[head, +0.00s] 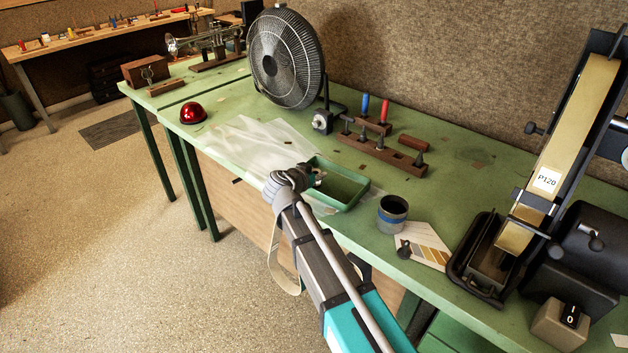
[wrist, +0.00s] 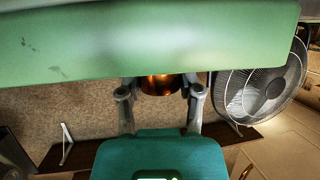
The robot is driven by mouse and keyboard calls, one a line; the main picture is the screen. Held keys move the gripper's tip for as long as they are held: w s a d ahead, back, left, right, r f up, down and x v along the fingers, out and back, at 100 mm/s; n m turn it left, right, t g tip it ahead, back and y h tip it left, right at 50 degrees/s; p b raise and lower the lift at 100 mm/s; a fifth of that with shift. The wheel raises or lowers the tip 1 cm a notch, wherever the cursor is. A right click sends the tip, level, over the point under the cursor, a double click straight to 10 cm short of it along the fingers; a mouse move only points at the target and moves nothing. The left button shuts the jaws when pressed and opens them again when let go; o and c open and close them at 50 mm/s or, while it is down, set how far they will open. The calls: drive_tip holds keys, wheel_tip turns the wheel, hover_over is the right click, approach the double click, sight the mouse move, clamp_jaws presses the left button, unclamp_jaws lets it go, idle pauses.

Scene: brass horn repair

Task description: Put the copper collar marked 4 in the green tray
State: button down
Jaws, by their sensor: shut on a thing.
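The copper collar (wrist: 160,86) is held between the two fingers of my gripper (wrist: 160,94) in the wrist view. Its number mark cannot be read. In the head view my gripper (head: 314,178) is at the left end of the green tray (head: 346,187), over or beside its rim; I cannot tell exactly which. The visible part of the tray's inside looks empty. A broad green surface fills the top of the wrist view, partly above the collar; it may be the tray's side.
A clear plastic sheet (head: 245,145) lies left of the tray. A dark cup (head: 392,212) stands to its right. A wooden block with pegs (head: 380,150) lies behind it, and a black fan (head: 285,58) stands at the back. A belt sander (head: 560,160) stands at the right.

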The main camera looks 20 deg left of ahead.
drive_tip(key=shift+f, duration=0.45)
drive_tip(key=shift+c, duration=1.3)
unclamp_jaws()
drive_tip(key=shift+r, duration=0.15)
drive_tip(key=shift+s+r, duration=0.1)
drive_tip(key=p+v, duration=0.4)
drive_tip(key=v, duration=0.7)
drive_tip(key=shift+s, duration=0.4)
drive_tip(key=shift+s+a+r, duration=0.1)
